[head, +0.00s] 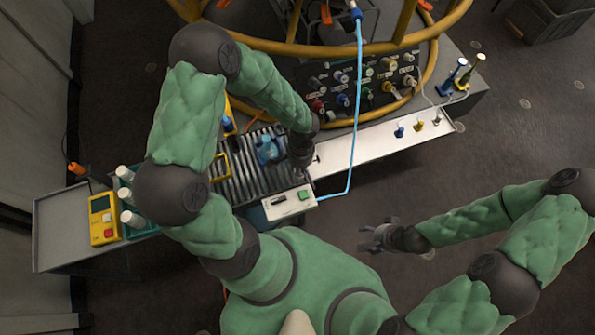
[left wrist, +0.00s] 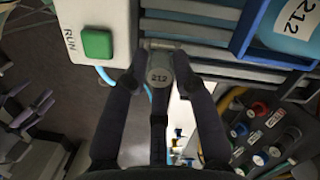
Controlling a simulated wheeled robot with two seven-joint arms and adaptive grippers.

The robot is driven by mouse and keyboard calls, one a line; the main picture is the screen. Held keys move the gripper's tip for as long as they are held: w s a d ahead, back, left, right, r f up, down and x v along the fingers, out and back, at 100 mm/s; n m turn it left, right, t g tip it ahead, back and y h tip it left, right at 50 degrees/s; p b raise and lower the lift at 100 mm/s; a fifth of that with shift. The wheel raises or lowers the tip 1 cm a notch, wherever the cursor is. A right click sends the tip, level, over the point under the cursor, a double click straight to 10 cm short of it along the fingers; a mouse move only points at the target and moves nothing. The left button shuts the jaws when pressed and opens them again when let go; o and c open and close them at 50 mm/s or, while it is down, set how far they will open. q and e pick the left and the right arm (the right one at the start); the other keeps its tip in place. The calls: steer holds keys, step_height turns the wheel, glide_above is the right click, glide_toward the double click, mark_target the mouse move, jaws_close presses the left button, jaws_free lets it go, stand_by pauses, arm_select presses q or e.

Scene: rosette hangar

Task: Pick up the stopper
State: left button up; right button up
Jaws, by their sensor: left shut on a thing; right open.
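In the head view my left gripper (head: 302,158) points down at the right end of the slatted rack, and the stopper is hidden there. A blue vessel (head: 267,149) stands on the rack just left of this gripper; it shows in the left wrist view (left wrist: 292,22) with the same 21.2 mark. My right gripper (head: 375,238) is open and empty above the floor.
A white box with a green button (head: 290,203) stands close in front of my left gripper. A white shelf (head: 365,148) with small coloured plugs lies to the right, below a dark panel of connectors (head: 365,85). A grey tray (head: 62,230) is at left.

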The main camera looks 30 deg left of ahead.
arm_select(q)
steer(key=shift+r, duration=0.1)
steer(key=shift+r+p, duration=0.5)
steer(key=shift+r, duration=0.15)
step_height(320, 180, up, 2)
steer(key=shift+r+p, duration=0.15)
steer(key=shift+p, duration=0.55)
steer(key=s+d+r+p, duration=0.2)
steer(key=d+r+p, duration=0.3)
steer(key=d+r, duration=0.6)
steer(key=w+a+f+n, duration=0.1)
steer(key=a+n, duration=0.3)
steer(key=a, duration=0.8)
steer(key=w+a+f+n, duration=0.1)
steer(key=w+a+n, duration=0.2)
steer(key=a, duration=0.8)
steer(key=shift+w+a+f+n+h, duration=0.3)
steer(key=shift+a+n+h, duration=0.1)
steer(key=shift+n, duration=0.6)
